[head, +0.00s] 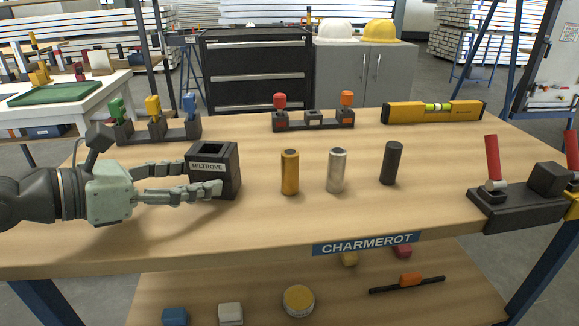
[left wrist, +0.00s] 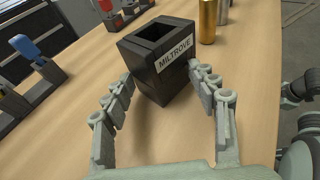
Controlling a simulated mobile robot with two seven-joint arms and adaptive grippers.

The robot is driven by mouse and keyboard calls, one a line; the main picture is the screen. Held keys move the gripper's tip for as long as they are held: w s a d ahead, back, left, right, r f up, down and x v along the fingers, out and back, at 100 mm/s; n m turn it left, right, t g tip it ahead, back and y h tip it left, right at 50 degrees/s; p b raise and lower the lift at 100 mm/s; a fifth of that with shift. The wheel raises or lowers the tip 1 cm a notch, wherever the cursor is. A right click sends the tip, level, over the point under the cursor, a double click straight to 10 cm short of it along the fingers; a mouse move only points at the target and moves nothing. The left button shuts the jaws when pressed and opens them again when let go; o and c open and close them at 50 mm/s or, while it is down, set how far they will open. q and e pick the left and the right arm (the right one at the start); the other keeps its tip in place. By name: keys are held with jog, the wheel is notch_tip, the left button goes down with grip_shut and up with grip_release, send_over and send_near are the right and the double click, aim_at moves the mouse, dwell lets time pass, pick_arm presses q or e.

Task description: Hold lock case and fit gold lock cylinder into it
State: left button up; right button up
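The lock case (head: 228,181), a dark block with an open square top and the label "MILTROVE", stands upright on the workbench. It also shows in the left wrist view (left wrist: 156,85). The gold lock cylinder (head: 290,173) stands upright on the bench, a short way right of the case. It shows partly in the left wrist view (left wrist: 207,20). My left gripper (head: 203,178) has its fingers spread on either side of the case, low near the bench. The tips are close to its sides; I cannot tell whether they touch.
A silver cylinder (head: 337,171) and a black cylinder (head: 391,163) stand right of the gold one. A rack with coloured handles (head: 158,127), a second rack (head: 314,120) and a yellow level (head: 433,112) lie behind. A dark fixture with a red lever (head: 493,160) stands at right. The front middle is clear.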

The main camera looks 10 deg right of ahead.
pick_arm(q)
jog(key=shift+w+d+f, duration=0.15)
jog(key=shift+w+d, duration=0.05)
jog(key=shift+d, duration=0.1)
grip_shut()
dwell(0.4)
jog(key=c, duration=1.2)
grip_release()
jog(key=o, duration=1.5)
jog(key=shift+c, duration=0.3)
